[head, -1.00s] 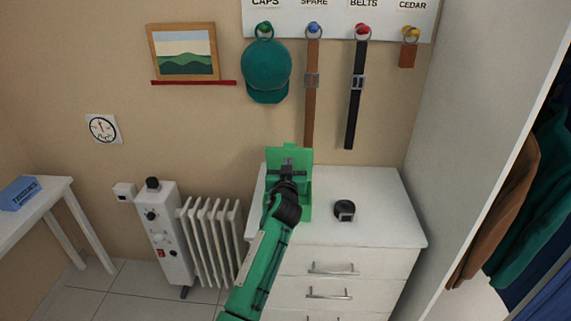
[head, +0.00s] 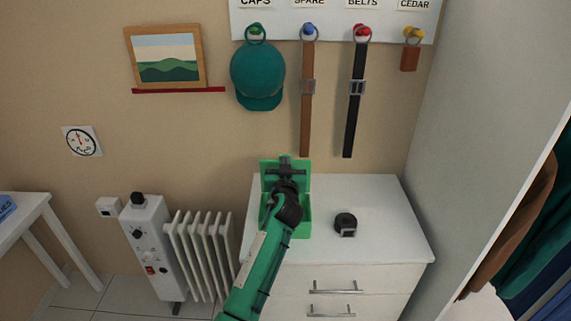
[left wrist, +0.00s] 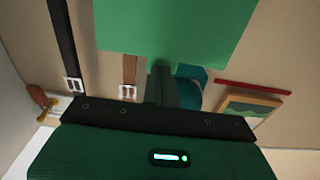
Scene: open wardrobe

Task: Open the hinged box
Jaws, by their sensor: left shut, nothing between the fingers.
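The green hinged box (head: 304,221) sits on top of the white dresser, towards its left side. Its lid (head: 303,170) stands raised at the back, roughly upright, and the box is open at the front. My left gripper (head: 285,163) is shut and empty, in front of the lid at about its height; I cannot tell whether it touches. My left arm hides much of the box's inside. In the left wrist view, the lid (left wrist: 180,28) is a plain green panel beyond the shut fingers (left wrist: 163,80). My right gripper is not in view.
A small dark round object (head: 345,222) lies on the dresser top (head: 375,195), right of the box. A radiator (head: 203,250) stands to the dresser's left. A cap (head: 258,75) and belts (head: 307,110) hang above. A wardrobe panel (head: 465,130) rises at the right.

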